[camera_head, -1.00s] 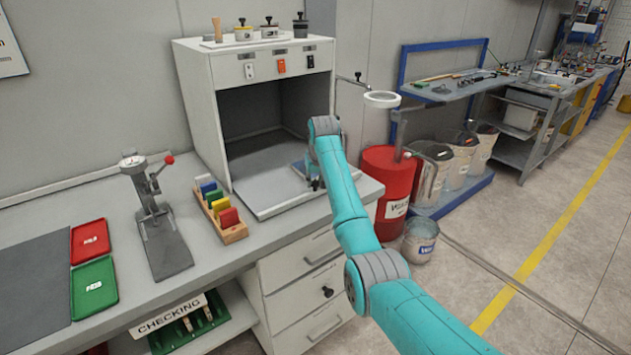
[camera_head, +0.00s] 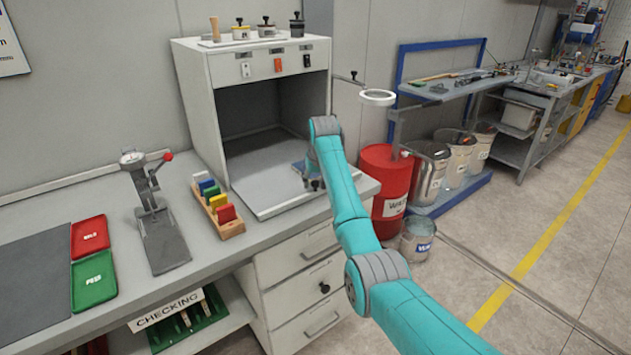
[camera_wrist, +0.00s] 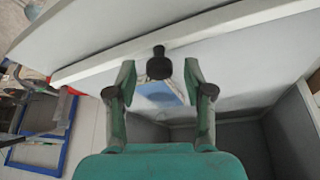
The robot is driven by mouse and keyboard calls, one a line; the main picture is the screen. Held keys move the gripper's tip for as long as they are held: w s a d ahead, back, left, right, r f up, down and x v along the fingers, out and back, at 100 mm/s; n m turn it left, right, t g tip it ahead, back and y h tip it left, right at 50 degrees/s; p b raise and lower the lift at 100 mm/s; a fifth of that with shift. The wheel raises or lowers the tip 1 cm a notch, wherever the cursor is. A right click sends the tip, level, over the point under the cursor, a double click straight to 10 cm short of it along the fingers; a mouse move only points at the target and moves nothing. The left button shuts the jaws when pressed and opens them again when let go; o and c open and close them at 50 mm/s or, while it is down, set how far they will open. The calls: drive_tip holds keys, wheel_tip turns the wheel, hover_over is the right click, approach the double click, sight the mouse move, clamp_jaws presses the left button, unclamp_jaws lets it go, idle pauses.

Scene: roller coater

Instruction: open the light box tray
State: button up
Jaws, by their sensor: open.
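The light box (camera_head: 196,105) is a pale grey cabinet with a dark open front, on the bench. Its flat grey tray (camera_head: 262,203) lies at the floor of the opening, its front edge over the bench. My gripper (camera_head: 314,184) is low over the tray's right front part. In the wrist view my gripper (camera_wrist: 159,70) is open, with a black knob (camera_wrist: 158,66) between its fingertips and a gap on each side. The knob stands by a pale edge strip; a bluish patch lies below it.
A wooden rack of coloured blocks (camera_head: 219,210) stands left of the tray, with a lever gauge (camera_head: 158,215) beyond it. Drawers (camera_head: 305,285) with a black knob are below. A red drum (camera_head: 383,185) stands to the right, near a ring-shaped lamp (camera_head: 378,97).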

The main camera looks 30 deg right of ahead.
drive_tip(key=v, duration=1.2)
idle(0.4)
